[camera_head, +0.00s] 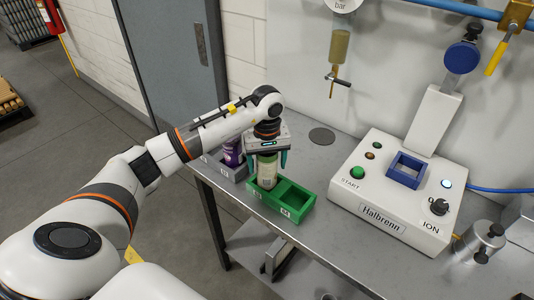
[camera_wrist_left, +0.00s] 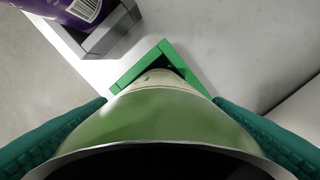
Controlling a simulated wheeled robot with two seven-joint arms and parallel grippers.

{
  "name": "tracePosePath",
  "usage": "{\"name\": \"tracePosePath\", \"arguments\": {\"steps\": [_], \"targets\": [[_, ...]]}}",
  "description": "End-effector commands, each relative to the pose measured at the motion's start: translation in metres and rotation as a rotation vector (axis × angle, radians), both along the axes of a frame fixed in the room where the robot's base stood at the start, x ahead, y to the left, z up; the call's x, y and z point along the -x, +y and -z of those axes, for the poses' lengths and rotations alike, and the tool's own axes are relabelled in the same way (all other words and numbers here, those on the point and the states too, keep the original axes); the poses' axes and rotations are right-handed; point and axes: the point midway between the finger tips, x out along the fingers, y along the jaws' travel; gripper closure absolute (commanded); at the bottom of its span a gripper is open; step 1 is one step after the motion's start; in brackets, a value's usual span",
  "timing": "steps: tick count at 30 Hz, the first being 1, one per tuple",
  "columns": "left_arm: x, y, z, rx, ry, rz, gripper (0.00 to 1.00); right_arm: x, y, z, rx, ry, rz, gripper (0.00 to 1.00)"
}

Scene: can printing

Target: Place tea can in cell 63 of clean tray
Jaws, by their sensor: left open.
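The tea can (camera_head: 267,172), pale with green, stands upright in the left cell of the green tray (camera_head: 291,211). The tray's right cell is empty. My left gripper (camera_head: 267,159) is above the tray, open, with one teal finger on each side of the can's upper part. In the left wrist view the can (camera_wrist_left: 165,108) fills the space between the spread fingers, and a corner of the green tray (camera_wrist_left: 130,74) shows beyond it. The number labels on the tray are too small to read. My right gripper is not in view.
A grey tray (camera_head: 212,164) holding a purple can (camera_head: 232,153) stands just left of the green tray. The white Halbrenn ionizer box (camera_head: 385,212) with a blue square holder (camera_head: 406,170) stands to the right. Bare table lies between them. A metal cylinder (camera_head: 481,240) is at the right.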

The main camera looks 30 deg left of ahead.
Motion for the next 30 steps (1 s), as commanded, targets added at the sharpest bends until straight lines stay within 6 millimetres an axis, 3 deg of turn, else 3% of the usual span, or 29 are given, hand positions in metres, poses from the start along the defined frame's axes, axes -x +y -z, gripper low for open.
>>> {"name": "tracePosePath", "arguments": {"steps": [5,15,18,30], "targets": [[-0.001,0.000,-0.022,-0.001,-0.006,0.001,0.27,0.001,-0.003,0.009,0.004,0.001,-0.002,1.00],[-0.001,0.000,-0.096,0.000,-0.006,0.001,0.27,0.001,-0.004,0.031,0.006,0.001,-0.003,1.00],[-0.001,0.001,-0.111,-0.001,-0.003,-0.001,0.27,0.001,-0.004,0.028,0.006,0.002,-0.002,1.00],[0.000,0.000,-0.122,0.000,0.001,0.000,0.27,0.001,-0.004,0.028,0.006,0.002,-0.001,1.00]]}}
